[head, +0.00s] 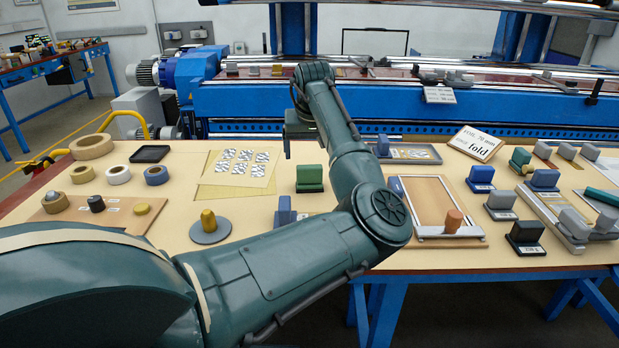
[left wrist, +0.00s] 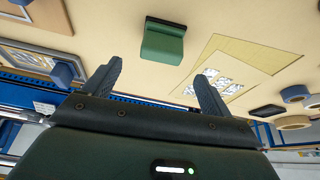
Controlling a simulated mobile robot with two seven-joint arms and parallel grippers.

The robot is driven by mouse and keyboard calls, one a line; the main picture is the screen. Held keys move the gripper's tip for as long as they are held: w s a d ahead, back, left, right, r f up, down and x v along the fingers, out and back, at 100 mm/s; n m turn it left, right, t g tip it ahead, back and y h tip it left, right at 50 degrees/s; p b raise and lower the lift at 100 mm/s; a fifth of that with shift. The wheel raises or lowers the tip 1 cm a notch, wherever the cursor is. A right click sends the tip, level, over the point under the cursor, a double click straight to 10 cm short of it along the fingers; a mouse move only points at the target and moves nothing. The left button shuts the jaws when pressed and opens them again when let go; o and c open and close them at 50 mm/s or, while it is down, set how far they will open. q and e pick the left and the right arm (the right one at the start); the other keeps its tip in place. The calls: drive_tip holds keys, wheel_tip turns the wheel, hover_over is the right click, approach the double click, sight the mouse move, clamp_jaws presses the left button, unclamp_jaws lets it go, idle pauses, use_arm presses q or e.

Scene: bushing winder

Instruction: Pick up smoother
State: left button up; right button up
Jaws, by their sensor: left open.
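A green smoother-like block (head: 309,179) with a raised grip stands on the table, left of centre in the head view. It also shows in the left wrist view (left wrist: 163,42), beyond my fingertips. My left gripper (head: 288,148) hangs above the table, a little behind the green block, pointing down. In the left wrist view, my left gripper (left wrist: 156,78) has its two fingers wide apart with nothing between them. Similar blocks in blue (head: 481,177), grey (head: 500,204) and black (head: 525,237) stand to the right. My right gripper is not in view.
Patterned sheets (head: 240,166) lie left of the green block. A blue block (head: 285,213) is partly hidden by my arm. A framed board (head: 425,200) with a wooden knob lies right of my arm. Tape rolls (head: 92,147) stand at left. The blue winding machine (head: 400,98) borders the table's back.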

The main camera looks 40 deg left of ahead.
sight(309, 166)
use_arm(q)
drive_tip(key=shift+p+x, duration=0.4)
drive_tip(key=shift+x, duration=3.05)
drive_tip(key=shift+s, duration=0.15)
drive_tip(key=shift+c, duration=0.6)
drive_tip(key=c, duration=1)
drive_tip(key=shift+r, duration=0.1)
drive_tip(key=shift+c, duration=0.2)
